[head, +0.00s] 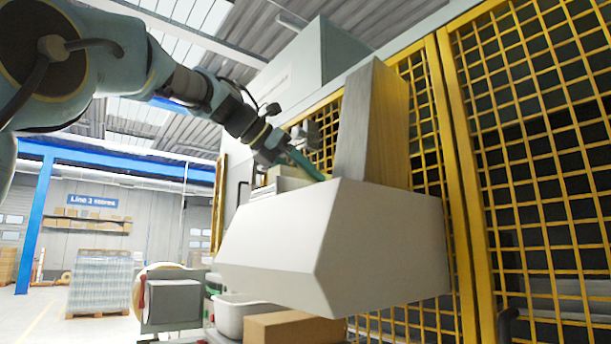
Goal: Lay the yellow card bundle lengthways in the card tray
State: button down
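My gripper (306,163) is at the end of my arm, pointing down and right behind the top edge of a large white housing. A slim teal part shows at its end; I cannot tell whether it is a finger or something held. The fingertips are hidden or too small to read. Pale cream and white stacked pieces (283,182) show just left of the gripper, partly behind the housing; I cannot tell what they are. I cannot make out the yellow card bundle or the card tray.
The white housing (385,245) with a tall grey post (358,125) fills the middle. A yellow mesh guard (540,150) stands behind and right. Below are a white tub (236,318), a cardboard box (292,328) and a grey box (172,302). Open floor lies at left.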

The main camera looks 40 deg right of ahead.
jog(key=shift+f, duration=0.35)
jog(key=shift+f, duration=0.25)
jog(key=c, duration=0.5)
grip_release()
jog(key=shift+r, duration=0.15)
jog(key=shift+r, duration=0.35)
jog(key=shift+w+a+r, duration=0.1)
jog(key=shift+a+r, duration=0.15)
jog(key=shift+a, duration=0.05)
jog(key=b+v, duration=0.2)
jog(key=v, duration=0.9)
jog(key=shift+a+r, duration=0.1)
jog(key=shift+a, duration=0.1)
jog(key=shift+a, duration=0.1)
